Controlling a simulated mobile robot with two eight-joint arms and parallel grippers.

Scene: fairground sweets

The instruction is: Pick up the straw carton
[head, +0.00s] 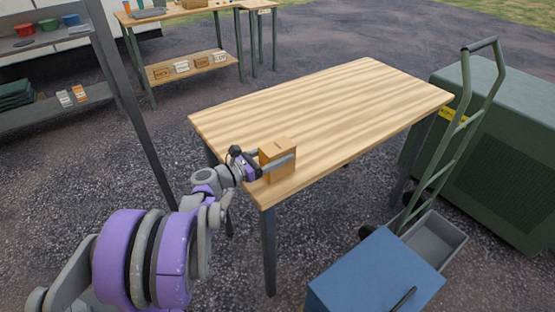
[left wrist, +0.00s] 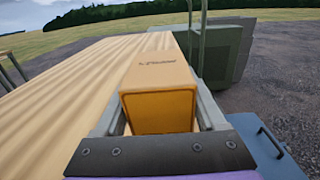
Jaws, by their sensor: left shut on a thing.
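The straw carton (head: 277,160) is a small orange-tan box at the near left corner of the wooden table (head: 330,110). My left gripper (head: 272,163) is shut on it, with a finger along its side. In the left wrist view the carton (left wrist: 160,100) sits between the two fingers of my left gripper (left wrist: 160,115), and dark print shows on its top. I cannot tell whether its base touches the table. My right gripper is not in view.
The rest of the tabletop is bare. A green hand truck (head: 449,150) and a large green box unit (head: 510,140) stand to the right. A blue box (head: 375,275) is at the front right. Shelves with coloured bowls (head: 46,25) stand at the left.

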